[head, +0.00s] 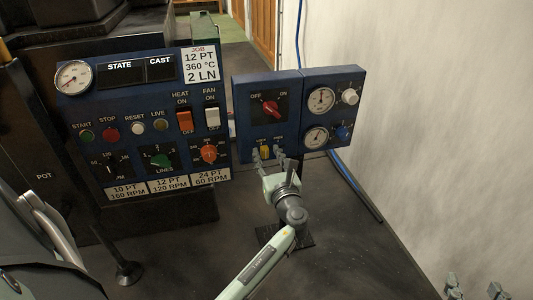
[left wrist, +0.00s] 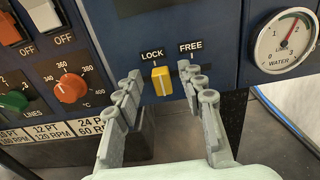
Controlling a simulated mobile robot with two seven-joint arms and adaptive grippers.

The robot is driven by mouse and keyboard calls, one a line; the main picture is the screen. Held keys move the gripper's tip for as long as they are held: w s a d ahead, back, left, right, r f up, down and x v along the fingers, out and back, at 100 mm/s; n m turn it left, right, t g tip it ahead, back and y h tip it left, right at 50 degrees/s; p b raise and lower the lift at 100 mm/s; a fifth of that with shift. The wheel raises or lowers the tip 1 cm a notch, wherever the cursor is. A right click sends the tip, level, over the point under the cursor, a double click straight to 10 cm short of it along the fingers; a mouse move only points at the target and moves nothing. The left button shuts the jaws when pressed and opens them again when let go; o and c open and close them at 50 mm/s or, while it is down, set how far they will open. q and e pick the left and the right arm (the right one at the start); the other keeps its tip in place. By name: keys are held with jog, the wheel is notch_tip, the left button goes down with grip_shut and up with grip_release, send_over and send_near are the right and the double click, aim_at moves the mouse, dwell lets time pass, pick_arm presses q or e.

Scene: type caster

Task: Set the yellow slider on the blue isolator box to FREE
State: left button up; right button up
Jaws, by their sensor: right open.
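The blue isolator box (head: 246,122) stands in the middle of the head view. Its yellow slider (head: 264,150) sits low on its face. In the left wrist view the yellow slider (left wrist: 161,80) stands nearer the LOCK label than the FREE label, which is to the right. My left gripper (head: 267,157) is open at the slider. In the left wrist view its fingers (left wrist: 162,73) are on either side of the slider, with gaps showing; I cannot tell their exact depth. My right gripper (head: 475,289) is open and empty at the bottom right corner.
A red OFF/ON knob (head: 271,108) sits above the slider. A gauge panel (head: 354,107) adjoins the box on the right. The caster's control panel (head: 130,95) with switches and knobs is to the left. The dark surface (head: 345,230) at right front looks clear, beside a pale wall.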

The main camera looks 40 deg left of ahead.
pick_arm(q)
jog(key=shift+w+a, duration=0.45)
jog(key=shift+a, duration=0.1)
grip_shut()
jog(key=shift+d, duration=0.1)
